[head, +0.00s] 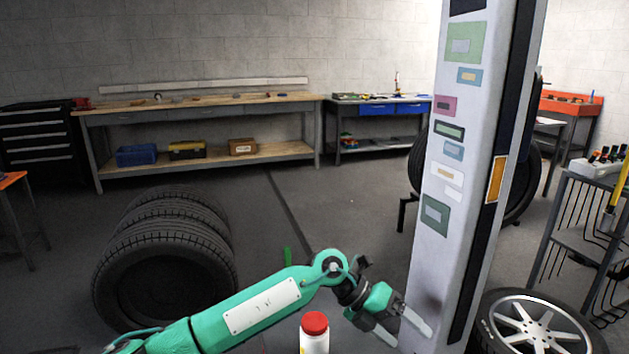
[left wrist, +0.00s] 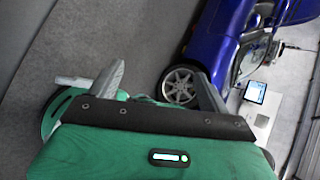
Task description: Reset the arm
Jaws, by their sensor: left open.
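My left arm, green with dark joints, comes in from the lower left of the head view and reaches right, bent at a raised joint. My left gripper (head: 408,328) is at the lower middle right, pointing right and a little down, in front of the foot of a tall white post. Its two grey fingers are apart with nothing between them. The left wrist view also shows the spread fingers (left wrist: 160,84), with floor and a blue car (left wrist: 215,38) beyond them. My right arm and gripper are not in view.
The white post (head: 452,180) with coloured labels stands close by the gripper. A red-capped white bottle (head: 315,335) is below the arm. Stacked tyres (head: 165,265) stand left, a silver-rimmed wheel (head: 530,325) lower right, a wire rack (head: 590,235) far right. Open floor lies behind.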

